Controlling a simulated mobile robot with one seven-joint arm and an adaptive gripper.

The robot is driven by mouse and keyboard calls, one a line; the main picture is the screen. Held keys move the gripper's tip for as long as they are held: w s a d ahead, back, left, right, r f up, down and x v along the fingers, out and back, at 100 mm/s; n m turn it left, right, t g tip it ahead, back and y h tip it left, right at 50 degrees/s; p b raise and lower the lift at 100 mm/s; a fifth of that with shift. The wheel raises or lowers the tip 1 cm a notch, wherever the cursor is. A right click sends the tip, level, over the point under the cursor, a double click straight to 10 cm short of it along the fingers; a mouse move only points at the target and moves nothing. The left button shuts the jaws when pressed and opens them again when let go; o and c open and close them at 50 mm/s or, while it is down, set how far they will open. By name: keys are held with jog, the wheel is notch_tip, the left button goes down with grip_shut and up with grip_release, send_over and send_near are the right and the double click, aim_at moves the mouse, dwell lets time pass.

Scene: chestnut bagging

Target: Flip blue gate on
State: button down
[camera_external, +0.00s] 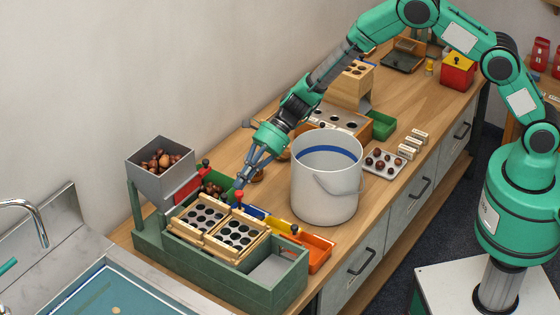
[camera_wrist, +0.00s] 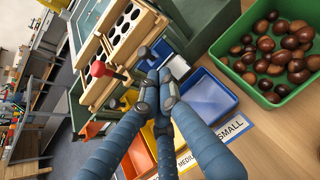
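A blue tray (camera_external: 253,212) sits at the back edge of the green sorting stand (camera_external: 188,258). It also shows in the wrist view (camera_wrist: 207,97), beside a label reading SMALL. A red-knobbed lever (camera_external: 239,195) stands next to it at the stand's edge; its knob shows in the wrist view (camera_wrist: 99,69). In the wrist view the fingertips (camera_wrist: 157,88) are beside the stand, apart from the knob.
A large white bucket (camera_external: 324,190) stands close to the right of my gripper. A grey hopper of chestnuts (camera_external: 160,168) rises at left. Yellow (camera_external: 276,224) and orange (camera_external: 318,254) trays adjoin the blue one. A green bin (camera_wrist: 230,62) of chestnuts lies nearby.

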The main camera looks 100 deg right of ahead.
jog(key=shift+x, duration=1.75)
jog(key=shift+w+a+r, duration=0.1)
jog(key=shift+r, duration=0.45)
jog(key=shift+w+a+r, duration=0.1)
jog(key=shift+w+r, duration=0.05)
jog(key=shift+r, duration=0.45)
jog(key=shift+d+r+p, duration=0.1)
jog(key=shift+r+p, duration=0.05)
jog(key=shift+p, duration=0.15)
jog(key=p+v, duration=0.2)
jog(key=v, duration=0.7)
jog(key=shift+s+d+p, duration=0.2)
jog(key=shift+s+p, duration=0.2)
jog(key=shift+s, duration=0.1)
